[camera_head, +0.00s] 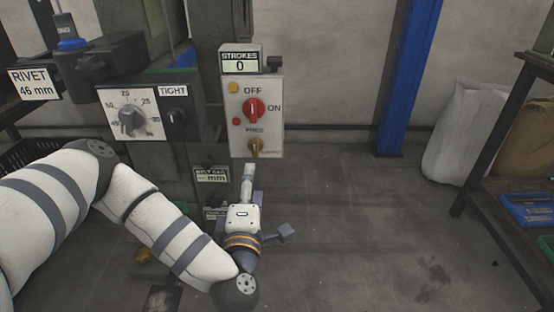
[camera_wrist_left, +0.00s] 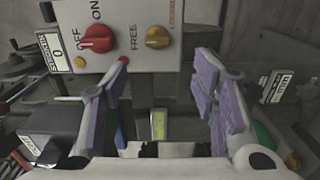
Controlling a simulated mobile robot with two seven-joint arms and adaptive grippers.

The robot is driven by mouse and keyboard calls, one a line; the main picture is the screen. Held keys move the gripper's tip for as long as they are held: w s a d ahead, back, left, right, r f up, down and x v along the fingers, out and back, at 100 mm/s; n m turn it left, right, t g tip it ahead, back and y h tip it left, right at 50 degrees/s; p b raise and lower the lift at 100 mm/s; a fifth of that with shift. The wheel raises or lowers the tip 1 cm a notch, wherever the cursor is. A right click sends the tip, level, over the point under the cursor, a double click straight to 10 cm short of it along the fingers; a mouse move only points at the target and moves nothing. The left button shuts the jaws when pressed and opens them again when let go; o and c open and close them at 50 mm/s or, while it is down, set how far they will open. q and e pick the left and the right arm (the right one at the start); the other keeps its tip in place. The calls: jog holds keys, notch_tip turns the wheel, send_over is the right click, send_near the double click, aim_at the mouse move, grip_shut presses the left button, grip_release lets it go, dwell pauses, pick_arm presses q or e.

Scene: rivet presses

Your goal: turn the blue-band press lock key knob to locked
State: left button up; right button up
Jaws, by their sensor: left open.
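The press's control box (camera_head: 254,117) carries a brass lock key knob (camera_head: 255,147) at its bottom, under the word FREE, with small red lettering to its right. The knob appears to point toward FREE. A blue band (camera_head: 71,44) shows on the press at upper left. My left gripper (camera_head: 248,178) is below the box, pointing up toward it. In the left wrist view, the left gripper's fingers (camera_wrist_left: 163,62) are spread wide and empty. The key knob (camera_wrist_left: 158,37) sits beyond the fingertips, roughly between them, with a gap. My right gripper is not in view.
A red switch knob (camera_head: 253,110) sits above the key knob, near OFF and ON. The strokes counter (camera_head: 240,60) tops the box.

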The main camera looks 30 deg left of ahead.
aim_at(255, 151)
pick_arm(q)
jog(key=b+x, duration=0.3)
jog(key=x, duration=0.9)
jog(key=shift+r+b, duration=0.2)
jog(key=shift+b, duration=0.15)
jog(key=shift+s, duration=0.1)
jog(key=shift+c, duration=0.5)
jog(key=c, duration=1.1)
